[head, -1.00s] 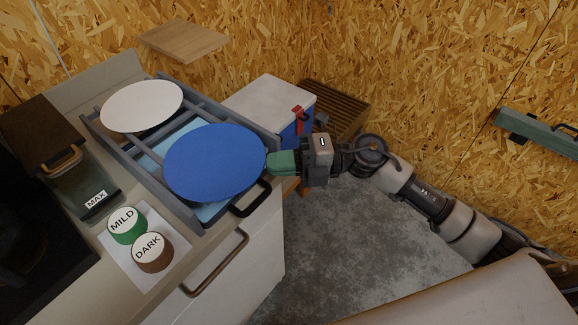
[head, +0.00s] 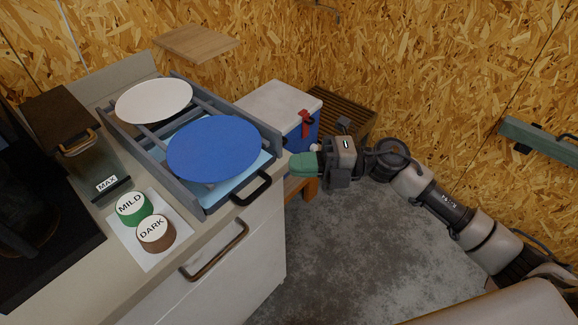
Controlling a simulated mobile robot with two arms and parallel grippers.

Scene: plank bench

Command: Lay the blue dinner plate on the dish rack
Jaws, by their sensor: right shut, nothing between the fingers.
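The blue dinner plate (head: 213,149) lies flat on the grey dish rack (head: 196,198), over its front part. The rack stands on the counter, with a light blue tray surface (head: 238,178) showing beneath the plate and a black handle at its front. A white plate (head: 153,101) lies on the rack's back part. My right gripper (head: 297,165), with green fingers, is shut and empty to the right of the rack, apart from the blue plate. My left gripper is not in view.
A blue and white cooler (head: 284,105) is beyond the rack. Concrete floor (head: 340,250) is clear.

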